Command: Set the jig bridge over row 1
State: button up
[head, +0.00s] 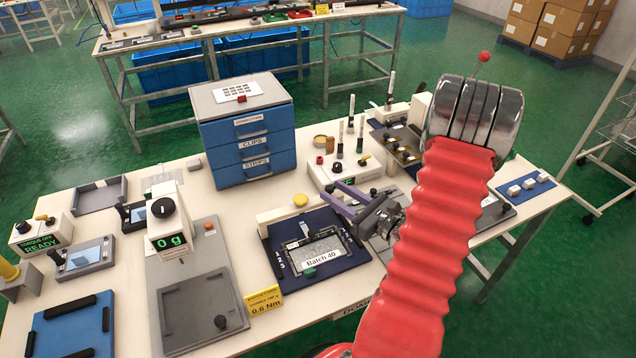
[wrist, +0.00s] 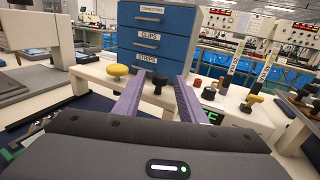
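A dark blue mat (head: 270,262) on the bench holds a grey keypad frame labelled "Batch 40" (head: 340,261). Row marks show at the mat's sides, too small to read. A pale bar (head: 272,216) stands along the mat's far edge; I cannot tell for certain whether it is the jig bridge. A yellow disc (head: 300,200) and a black knob (wrist: 158,78) sit by this bar. My gripper (head: 332,190) has purple fingers, apart and empty, above the mat's far right corner. In the wrist view, the black knob shows between the fingertips (wrist: 160,84); contact is not visible.
A blue drawer unit (head: 248,150) stands behind the bar. A white box with knobs and upright tools (head: 345,178) stands behind my gripper. A scale (head: 165,228) is left of the mat, with a yellow torque card (head: 263,301) near it.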

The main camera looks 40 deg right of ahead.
jog(key=w, duration=0.6)
jog(key=shift+w+a, duration=0.35)
jog(key=shift+w, duration=0.05)
jog(key=shift+c, duration=0.6)
grip_shut()
